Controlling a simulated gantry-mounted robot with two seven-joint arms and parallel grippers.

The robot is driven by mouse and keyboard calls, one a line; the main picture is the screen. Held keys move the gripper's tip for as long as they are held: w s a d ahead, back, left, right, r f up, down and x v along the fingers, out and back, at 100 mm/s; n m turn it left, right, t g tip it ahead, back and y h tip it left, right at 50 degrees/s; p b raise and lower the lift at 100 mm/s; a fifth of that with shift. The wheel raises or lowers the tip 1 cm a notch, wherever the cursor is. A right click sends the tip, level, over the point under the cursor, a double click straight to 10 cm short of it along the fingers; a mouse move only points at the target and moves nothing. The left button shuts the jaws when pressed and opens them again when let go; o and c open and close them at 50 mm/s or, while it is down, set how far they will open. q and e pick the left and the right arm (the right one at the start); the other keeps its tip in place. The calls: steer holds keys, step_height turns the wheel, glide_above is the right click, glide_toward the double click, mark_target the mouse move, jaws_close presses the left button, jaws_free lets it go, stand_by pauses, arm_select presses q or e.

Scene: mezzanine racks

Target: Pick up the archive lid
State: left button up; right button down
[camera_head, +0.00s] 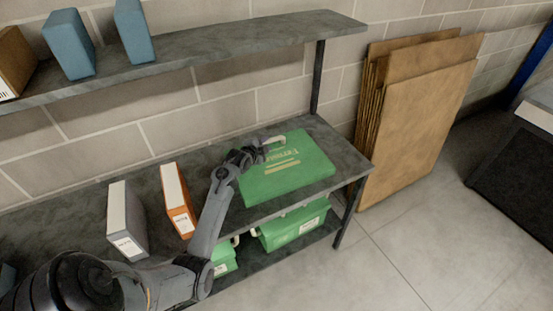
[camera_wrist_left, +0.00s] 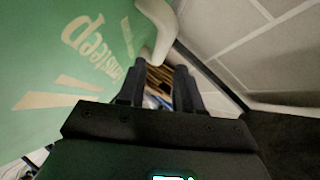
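The archive lid (camera_head: 288,168) is a green, flat, box-like piece with pale lettering and a cream handle (camera_head: 274,139). It lies on the right end of the middle grey shelf. In the left wrist view the lid (camera_wrist_left: 50,50) fills the left side, and its handle (camera_wrist_left: 158,30) curves down to my fingertips. My left gripper (camera_head: 257,152) is at the handle, by the lid's back left. In the wrist view its fingers (camera_wrist_left: 160,72) stand apart by about the handle's width. Whether they touch the handle is unclear. My right gripper is out of view.
A grey binder (camera_head: 125,220) and an orange binder (camera_head: 178,200) stand left of the lid. Blue boxes (camera_head: 68,45) stand on the upper shelf (camera_head: 220,45). Green boxes (camera_head: 295,225) are below. Brown panels (camera_head: 415,125) lean on the wall at right.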

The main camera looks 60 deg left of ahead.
mark_target(272, 141)
arm_select(q)
steer(key=shift+b+x, duration=0.75)
steer(key=shift+x, duration=1.9)
steer(key=shift+r, duration=0.1)
jaws_close()
